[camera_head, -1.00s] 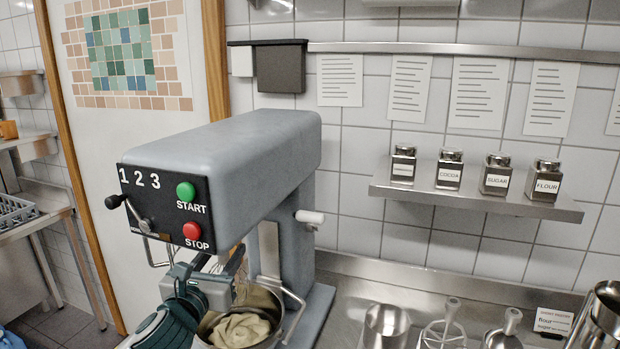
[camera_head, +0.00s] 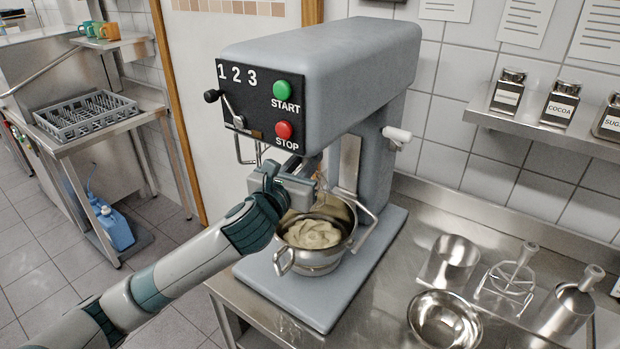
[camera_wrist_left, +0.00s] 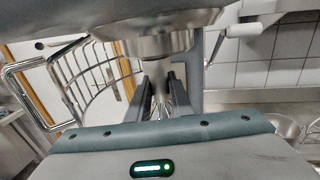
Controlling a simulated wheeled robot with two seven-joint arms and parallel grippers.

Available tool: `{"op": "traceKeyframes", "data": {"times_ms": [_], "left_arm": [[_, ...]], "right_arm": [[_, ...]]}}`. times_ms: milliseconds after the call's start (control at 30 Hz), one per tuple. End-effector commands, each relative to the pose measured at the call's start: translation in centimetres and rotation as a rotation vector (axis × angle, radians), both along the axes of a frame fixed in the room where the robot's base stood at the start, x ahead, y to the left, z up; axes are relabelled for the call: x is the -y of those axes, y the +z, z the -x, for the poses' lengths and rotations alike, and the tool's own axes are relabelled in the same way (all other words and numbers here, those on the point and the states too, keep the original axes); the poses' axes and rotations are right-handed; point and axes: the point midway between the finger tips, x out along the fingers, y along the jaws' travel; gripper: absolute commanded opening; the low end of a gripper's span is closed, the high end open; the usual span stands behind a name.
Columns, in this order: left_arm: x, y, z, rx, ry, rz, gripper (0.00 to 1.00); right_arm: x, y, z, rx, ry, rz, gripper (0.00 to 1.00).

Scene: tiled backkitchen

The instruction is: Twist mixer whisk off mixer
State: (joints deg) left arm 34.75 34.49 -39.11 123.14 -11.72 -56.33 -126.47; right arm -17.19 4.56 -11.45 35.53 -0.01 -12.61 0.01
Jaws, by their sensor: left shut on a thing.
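The grey mixer (camera_head: 320,60) stands on a steel counter, with its START and STOP buttons facing me. My left gripper (camera_head: 306,182) is under the mixer head, above the bowl. In the left wrist view my left gripper (camera_wrist_left: 160,88) is shut on the upper part of the mixer whisk (camera_wrist_left: 159,76), just below the round metal underside of the mixer head (camera_wrist_left: 155,42). The whisk still meets the head there. In the head view the whisk is mostly hidden by my gripper and the mixer head. My right gripper is not in view.
A steel bowl (camera_head: 312,262) with pale cream sits under the head. A wire guard (camera_wrist_left: 82,70) stands beside the whisk. A dish rack (camera_head: 88,118) is far left.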

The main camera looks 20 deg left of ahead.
Motion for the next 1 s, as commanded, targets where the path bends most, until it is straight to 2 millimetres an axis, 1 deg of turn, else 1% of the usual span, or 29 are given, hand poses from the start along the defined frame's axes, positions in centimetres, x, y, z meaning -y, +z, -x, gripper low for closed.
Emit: {"op": "traceKeyframes", "data": {"times_ms": [633,1000], "left_arm": [[-0.07,0.08,-0.09,0.007,-0.126,0.0,0.0],[-0.01,0.02,-0.07,0.008,-0.138,0.001,0.0]], "right_arm": [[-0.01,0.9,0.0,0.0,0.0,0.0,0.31],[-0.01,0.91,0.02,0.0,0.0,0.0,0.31]]}}
